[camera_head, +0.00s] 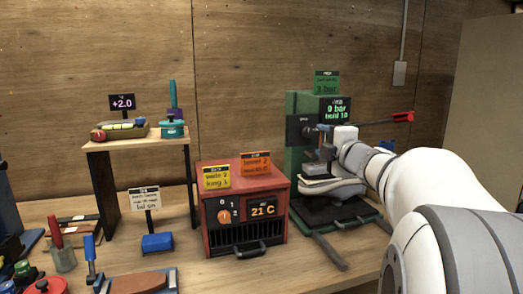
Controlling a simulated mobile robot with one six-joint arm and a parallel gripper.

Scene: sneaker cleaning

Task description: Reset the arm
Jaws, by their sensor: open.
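My white arm reaches in from the lower right toward the green press (293,110) on the workbench. My gripper (324,163) is at its end, in front of the press and just above a pale, shoe-like object (332,187). My gripper is open. The fingers are small and partly hidden, and I cannot tell whether they touch that object. The pale object sits over the press's dark base (340,213).
A red heater box (243,213) reading 21 C stands left of the press. A small wooden shelf (138,142) with tools is farther left. A red-tipped lever (401,117) sticks out at the press's right. Jars and brushes crowd the bench's left front.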

